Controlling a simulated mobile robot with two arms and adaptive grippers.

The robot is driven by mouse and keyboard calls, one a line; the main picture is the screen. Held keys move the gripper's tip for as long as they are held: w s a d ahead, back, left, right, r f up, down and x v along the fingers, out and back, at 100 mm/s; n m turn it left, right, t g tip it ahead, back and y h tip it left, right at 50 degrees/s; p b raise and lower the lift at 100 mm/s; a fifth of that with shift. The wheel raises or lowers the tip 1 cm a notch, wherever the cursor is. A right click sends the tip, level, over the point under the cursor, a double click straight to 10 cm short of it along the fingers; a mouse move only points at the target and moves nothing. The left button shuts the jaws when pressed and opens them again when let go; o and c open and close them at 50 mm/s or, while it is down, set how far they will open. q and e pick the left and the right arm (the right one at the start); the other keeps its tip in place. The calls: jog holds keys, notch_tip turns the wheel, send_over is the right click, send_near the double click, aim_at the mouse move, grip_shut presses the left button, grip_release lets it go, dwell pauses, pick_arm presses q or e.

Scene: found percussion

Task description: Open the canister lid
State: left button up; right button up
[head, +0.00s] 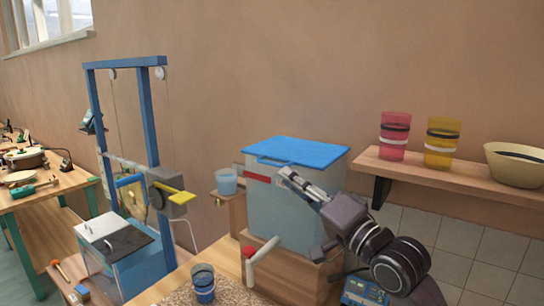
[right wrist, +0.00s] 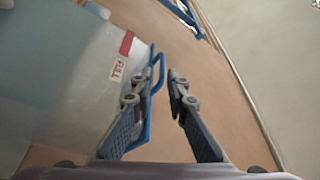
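The canister (head: 278,205) is a large translucent pale-blue tub on a wooden box. Its flat blue lid (head: 305,150) lies closed on top, with a blue handle (head: 268,162) at the front edge. My right gripper (head: 287,173) is at the canister's upper front, close to the handle. In the right wrist view the fingers (right wrist: 162,85) are apart. The blue handle (right wrist: 158,70) shows beside the left-hand finger, towards the gap; I cannot tell if they touch. A red-and-white pull label (right wrist: 119,65) is on the canister wall. My left gripper is not in view.
A wall shelf (head: 440,175) at right holds a red cup (head: 394,150), a yellow cup (head: 440,155) and a bowl (head: 515,165). A blue frame (head: 148,120) rises at left. Another cup (head: 203,285) stands in front.

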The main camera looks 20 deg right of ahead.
aim_at(271, 164)
jog(key=p+x, duration=0.1)
jog(key=x, duration=0.2)
jog(key=p+x, duration=0.1)
jog(key=x, duration=0.2)
jog(key=shift+w+a+r, duration=0.25)
jog(key=shift+w+r, duration=0.05)
jog(key=shift+w, duration=0.4)
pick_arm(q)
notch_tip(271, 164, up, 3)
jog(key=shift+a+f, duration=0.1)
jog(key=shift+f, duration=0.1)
pick_arm(e)
jog(key=shift+a, duration=0.1)
jog(key=shift+c, duration=0.2)
jog(key=shift+c, duration=1.4)
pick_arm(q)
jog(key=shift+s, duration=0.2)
pick_arm(e)
grip_shut()
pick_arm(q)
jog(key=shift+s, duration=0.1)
